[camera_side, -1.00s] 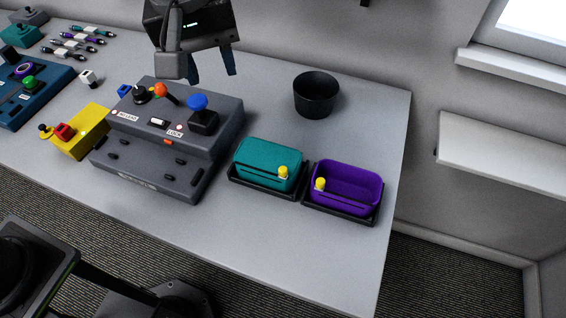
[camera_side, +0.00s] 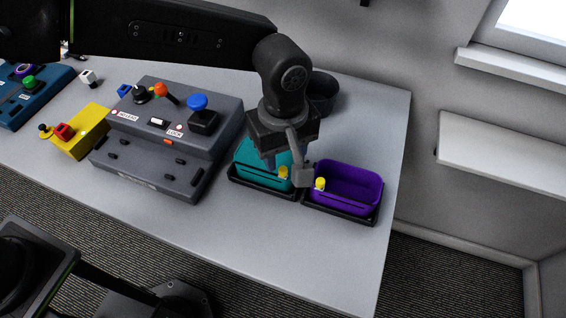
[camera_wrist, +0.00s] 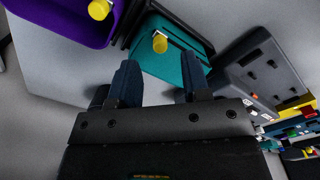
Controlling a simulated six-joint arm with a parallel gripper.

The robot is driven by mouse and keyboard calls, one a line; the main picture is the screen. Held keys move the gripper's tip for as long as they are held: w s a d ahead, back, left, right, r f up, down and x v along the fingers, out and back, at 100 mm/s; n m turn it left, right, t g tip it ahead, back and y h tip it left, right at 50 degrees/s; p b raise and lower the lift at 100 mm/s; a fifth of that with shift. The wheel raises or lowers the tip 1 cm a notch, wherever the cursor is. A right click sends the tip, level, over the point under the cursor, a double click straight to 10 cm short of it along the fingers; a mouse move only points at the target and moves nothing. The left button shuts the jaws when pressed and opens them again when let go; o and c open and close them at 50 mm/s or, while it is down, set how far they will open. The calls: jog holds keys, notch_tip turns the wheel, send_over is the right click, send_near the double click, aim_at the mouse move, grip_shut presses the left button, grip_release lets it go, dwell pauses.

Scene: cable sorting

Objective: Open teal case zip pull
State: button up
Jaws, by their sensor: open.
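The teal case (camera_side: 250,171) sits in a black tray right of the grey control box, partly hidden by my arm. Its yellow zip pull (camera_side: 283,173) is at the front right corner. In the wrist view the teal case (camera_wrist: 185,66) lies just beyond my fingertips, with its yellow pull (camera_wrist: 160,43) ahead of the gap between them. My gripper (camera_wrist: 158,75) is open and empty. In the side view my gripper (camera_side: 279,168) hangs over the teal case. Whether a finger touches the case cannot be told.
The purple case (camera_side: 347,186), open on top with its own yellow pull (camera_side: 320,184), stands close on the right. The grey control box (camera_side: 165,140) with knobs and a lever is on the left. A black cup (camera_side: 323,92) stands behind. The front table area is clear.

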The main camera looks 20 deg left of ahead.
aim_at(283, 169)
jog(key=shift+f, duration=2.1)
grip_shut()
